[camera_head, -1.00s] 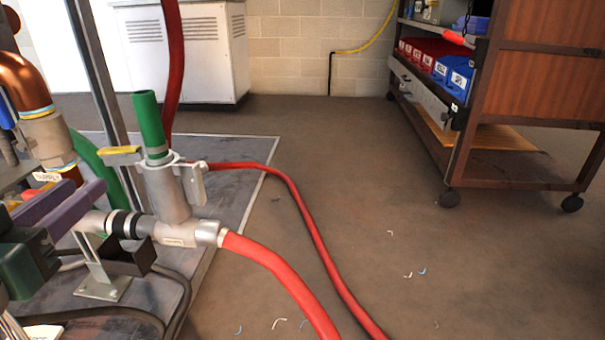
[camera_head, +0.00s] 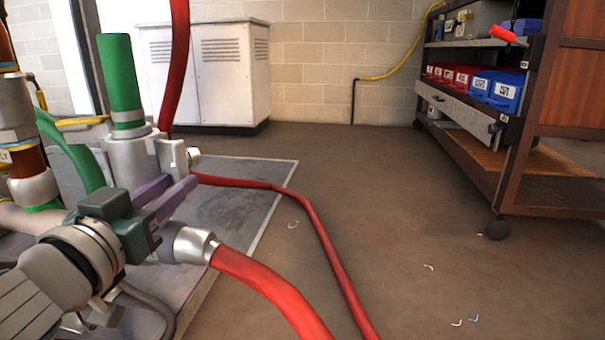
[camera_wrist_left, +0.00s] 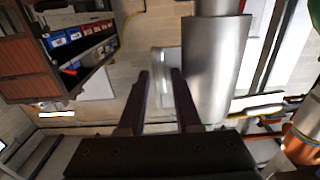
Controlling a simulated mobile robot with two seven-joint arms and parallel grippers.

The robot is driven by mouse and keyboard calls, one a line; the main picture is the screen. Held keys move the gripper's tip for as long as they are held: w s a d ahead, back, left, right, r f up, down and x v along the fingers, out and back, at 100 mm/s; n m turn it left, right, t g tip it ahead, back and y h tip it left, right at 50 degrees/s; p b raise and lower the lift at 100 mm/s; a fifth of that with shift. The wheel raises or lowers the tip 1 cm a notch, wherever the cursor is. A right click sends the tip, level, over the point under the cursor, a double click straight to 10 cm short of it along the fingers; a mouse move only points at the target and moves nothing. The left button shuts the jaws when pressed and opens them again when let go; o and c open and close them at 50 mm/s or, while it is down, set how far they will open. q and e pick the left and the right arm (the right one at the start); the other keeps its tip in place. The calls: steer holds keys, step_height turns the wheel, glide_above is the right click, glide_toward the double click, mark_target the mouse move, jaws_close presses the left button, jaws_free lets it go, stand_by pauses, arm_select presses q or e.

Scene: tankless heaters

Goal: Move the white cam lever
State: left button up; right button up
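The white cam lever (camera_head: 170,153) hangs on the right side of the grey metal coupling (camera_head: 128,160), below the green hose (camera_head: 118,75). In the left wrist view, the pale lever (camera_wrist_left: 166,60) lies ahead of the fingertips, beside the large grey cylinder (camera_wrist_left: 213,65). My left gripper (camera_head: 178,182) has purple fingers, held apart just in front of and below the lever. It also shows in the left wrist view (camera_wrist_left: 161,72), open with nothing clearly gripped. I cannot tell whether a finger touches the lever. My right gripper is out of view.
A red hose (camera_head: 265,285) runs from the lower fitting (camera_head: 190,245) across the floor. Another red hose (camera_head: 310,215) curves behind it. A yellow-handled lever (camera_head: 82,121) is left of the coupling. A shelf cart (camera_head: 560,190) stands right.

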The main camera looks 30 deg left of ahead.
arm_select(q)
steer(key=shift+x, duration=1.35)
jaws_close()
stand_by(0.4)
